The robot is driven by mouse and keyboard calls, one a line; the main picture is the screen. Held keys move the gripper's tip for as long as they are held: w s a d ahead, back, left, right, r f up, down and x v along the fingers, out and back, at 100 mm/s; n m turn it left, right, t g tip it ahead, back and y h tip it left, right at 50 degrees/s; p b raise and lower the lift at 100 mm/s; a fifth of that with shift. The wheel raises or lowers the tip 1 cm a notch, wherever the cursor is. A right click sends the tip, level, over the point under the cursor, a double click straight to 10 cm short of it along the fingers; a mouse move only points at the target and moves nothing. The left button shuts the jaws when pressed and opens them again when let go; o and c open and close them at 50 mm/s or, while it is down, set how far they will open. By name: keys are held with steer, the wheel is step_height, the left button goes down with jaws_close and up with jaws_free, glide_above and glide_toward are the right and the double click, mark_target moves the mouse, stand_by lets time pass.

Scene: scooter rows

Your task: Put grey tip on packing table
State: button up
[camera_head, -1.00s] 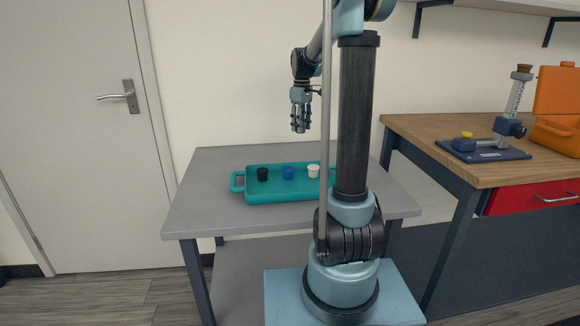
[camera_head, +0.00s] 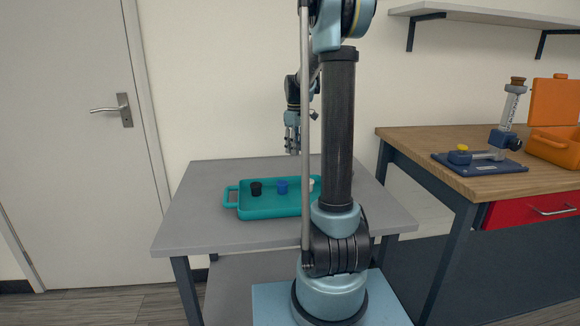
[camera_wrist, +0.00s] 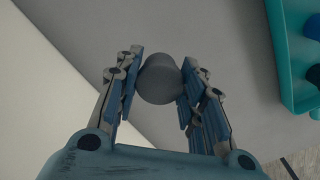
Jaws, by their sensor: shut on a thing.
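My gripper (camera_head: 293,142) hangs above the back part of the grey packing table (camera_head: 200,222), beyond the teal tray. In the wrist view my gripper (camera_wrist: 158,85) is shut on the grey tip (camera_wrist: 159,78), a small rounded grey piece held between the two blue-padded fingers. Bare grey table top (camera_wrist: 215,40) lies below it in the wrist view. The grey tip cannot be made out in the head view. My own arm column hides part of the table and of the tray's right end.
A teal tray (camera_head: 262,208) stands on the table, with a black cap (camera_head: 256,188), a blue cap (camera_head: 282,187) and a white cap (camera_head: 311,184). A wooden workbench (camera_head: 420,150) with a blue-based stand (camera_head: 480,163) and an orange case (camera_head: 553,146) is at right. The table's left part is clear.

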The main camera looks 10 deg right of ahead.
mark_target(295, 167)
steer(key=shift+f, duration=2.8)
steer(key=shift+f, duration=0.1)
steer(key=o, duration=1)
steer(key=shift+c, duration=0.2)
step_height(295, 167, up, 12)
steer(key=shift+r, duration=0.15)
steer(key=shift+s, duration=0.1)
